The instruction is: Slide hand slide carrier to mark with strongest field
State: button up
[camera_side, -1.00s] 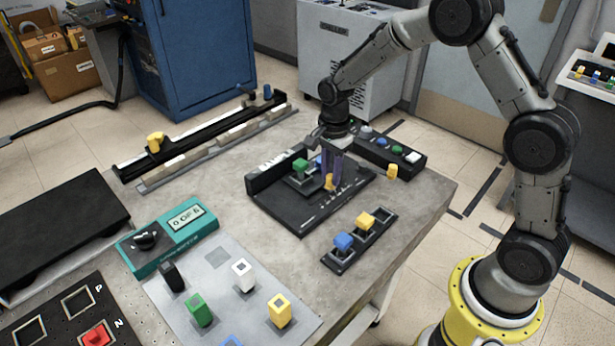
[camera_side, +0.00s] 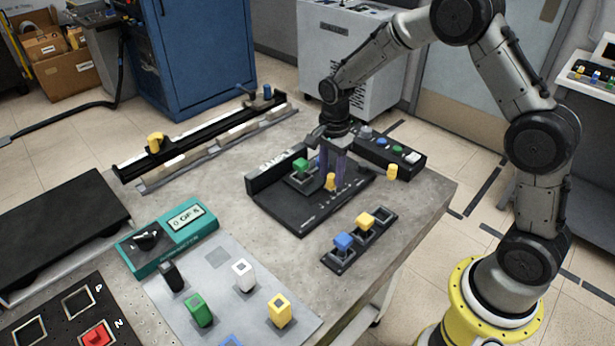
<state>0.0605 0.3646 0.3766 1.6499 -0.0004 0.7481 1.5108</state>
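A small yellow knob (camera_side: 330,182) stands upright on a black board (camera_side: 297,221) with a row of small white marks. It may be the slide carrier, but I cannot be sure. My gripper (camera_side: 338,178) points down just above the board, its purple-grey fingers close behind and to the right of the knob. The knob shows clear in front of the fingers, and I cannot see any grip on it. The finger gap is too small to judge. A teal meter (camera_side: 173,239) at the left has a display too small to read surely.
A long black rail (camera_side: 200,137) with a yellow block (camera_side: 155,142) lies at the back left. A green block (camera_side: 300,165) is close left of my gripper. A black button box (camera_side: 376,152) stands behind right. A black strip with blue and yellow blocks (camera_side: 358,240) lies in front.

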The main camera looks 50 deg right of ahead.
dwell(0.3)
jog(key=shift+r, duration=3.45)
jog(key=s+a+r+n+t, duration=0.1)
jog(key=s+r+n+t, duration=0.1)
jog(key=s+r, duration=0.5)
jog(key=s+a+r+n+t, duration=0.15)
jog(key=s+r, duration=0.35)
jog(key=r, duration=0.5)
jog(key=s+f+n+t, duration=0.2)
jog(key=s+f+n, duration=0.2)
jog(key=s+n, duration=1)
jog(key=shift+s+f, duration=0.2)
jog(key=shift+s, duration=0.15)
